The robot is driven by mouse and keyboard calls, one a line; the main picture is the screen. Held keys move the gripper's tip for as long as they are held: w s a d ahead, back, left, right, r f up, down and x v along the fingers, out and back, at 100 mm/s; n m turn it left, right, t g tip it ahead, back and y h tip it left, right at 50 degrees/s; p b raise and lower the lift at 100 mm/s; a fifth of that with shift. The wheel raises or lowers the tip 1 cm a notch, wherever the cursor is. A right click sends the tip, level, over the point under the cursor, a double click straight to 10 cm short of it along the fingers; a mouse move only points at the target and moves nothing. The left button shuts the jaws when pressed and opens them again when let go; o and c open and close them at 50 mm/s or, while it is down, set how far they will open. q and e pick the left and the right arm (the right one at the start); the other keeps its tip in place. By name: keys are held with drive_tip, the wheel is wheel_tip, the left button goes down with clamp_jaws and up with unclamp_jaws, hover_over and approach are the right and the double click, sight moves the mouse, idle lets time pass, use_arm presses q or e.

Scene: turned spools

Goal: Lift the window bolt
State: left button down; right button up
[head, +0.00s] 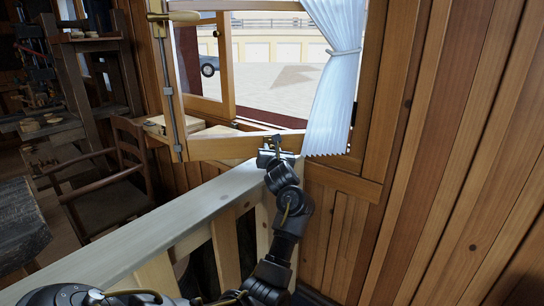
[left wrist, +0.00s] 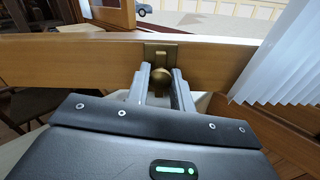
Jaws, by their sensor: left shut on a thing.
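The window bolt (left wrist: 160,76) is a small brass knob on a brass plate, fixed to the bottom rail of the open wooden window sash (head: 226,148). In the left wrist view the knob sits between the two grey fingers of my left gripper (left wrist: 160,88), which is shut on it. In the head view my left gripper (head: 274,151) is at the lower rail, near its right end, and mostly hides the bolt. My right gripper is not in view.
A white curtain (head: 335,60) hangs close to the right of my left gripper. A pale railing (head: 170,225) runs below. A brass handle (head: 172,16) with a long rod is on the sash's left side. A wooden chair (head: 110,190) stands at left.

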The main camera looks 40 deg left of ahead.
use_arm(q)
drive_tip(key=shift+r, duration=0.25)
drive_tip(key=c, duration=1.2)
unclamp_jaws()
drive_tip(key=b+v, duration=0.1)
drive_tip(key=v, duration=0.9)
drive_tip(key=shift+s+d, duration=0.25)
drive_tip(key=shift+d, duration=0.1)
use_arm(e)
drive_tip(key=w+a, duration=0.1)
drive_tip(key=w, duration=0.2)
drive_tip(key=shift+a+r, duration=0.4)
